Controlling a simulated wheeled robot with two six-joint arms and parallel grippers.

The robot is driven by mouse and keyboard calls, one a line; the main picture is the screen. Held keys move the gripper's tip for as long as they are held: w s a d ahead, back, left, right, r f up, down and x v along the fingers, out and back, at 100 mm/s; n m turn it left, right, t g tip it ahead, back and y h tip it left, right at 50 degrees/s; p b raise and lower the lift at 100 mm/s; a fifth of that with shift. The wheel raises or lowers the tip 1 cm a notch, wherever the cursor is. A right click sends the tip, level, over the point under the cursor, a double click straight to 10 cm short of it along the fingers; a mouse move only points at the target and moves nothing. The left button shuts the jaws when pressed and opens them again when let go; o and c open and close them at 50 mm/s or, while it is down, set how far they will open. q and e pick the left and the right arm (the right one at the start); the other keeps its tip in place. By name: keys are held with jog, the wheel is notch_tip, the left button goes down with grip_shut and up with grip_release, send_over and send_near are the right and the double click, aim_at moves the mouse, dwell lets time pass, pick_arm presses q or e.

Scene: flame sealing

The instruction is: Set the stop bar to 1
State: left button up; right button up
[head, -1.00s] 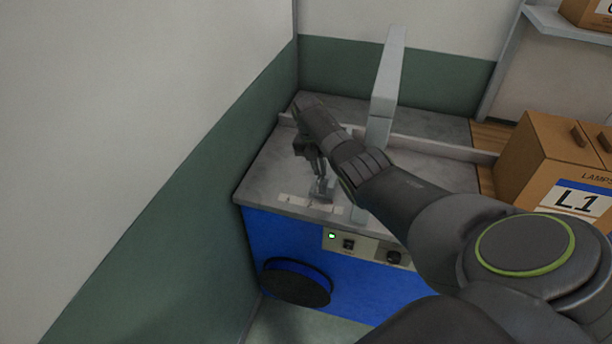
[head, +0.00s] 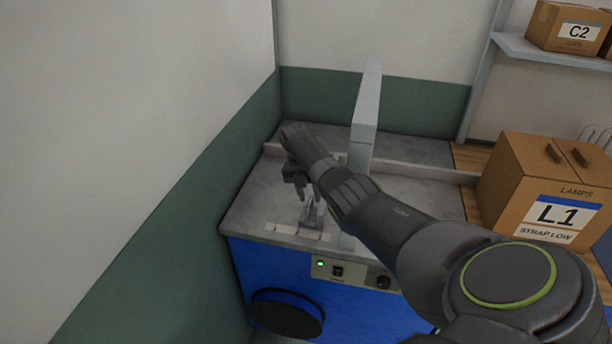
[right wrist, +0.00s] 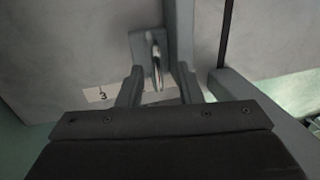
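The stop bar (head: 312,217) is a small grey metal piece with an upright handle on the sealer's grey top, behind a pale numbered strip (head: 284,230). In the right wrist view, the stop bar's handle (right wrist: 156,52) is a metal loop between and just beyond my fingers. A "3" label (right wrist: 102,95) lies left of it there. My right gripper (head: 308,194) is above the stop bar; its fingers (right wrist: 158,88) are open and apart from the handle at both sides. Which mark the stop bar stands at I cannot tell. My left gripper is out of view.
A grey upright arm (head: 365,120) of the sealer stands close beside my right forearm. The blue body (head: 350,300) has a small control panel (head: 330,267) with a lit green lamp. A wall is at the left. An L1 carton (head: 510,190) stands at the right.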

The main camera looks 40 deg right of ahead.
notch_tip(320, 180, up, 16)
jog(key=w+a+p, duration=0.1)
jog(key=w, duration=0.1)
jog(key=shift+a+r, duration=0.25)
jog(key=shift+a, duration=0.15)
jog(key=shift+w, duration=0.15)
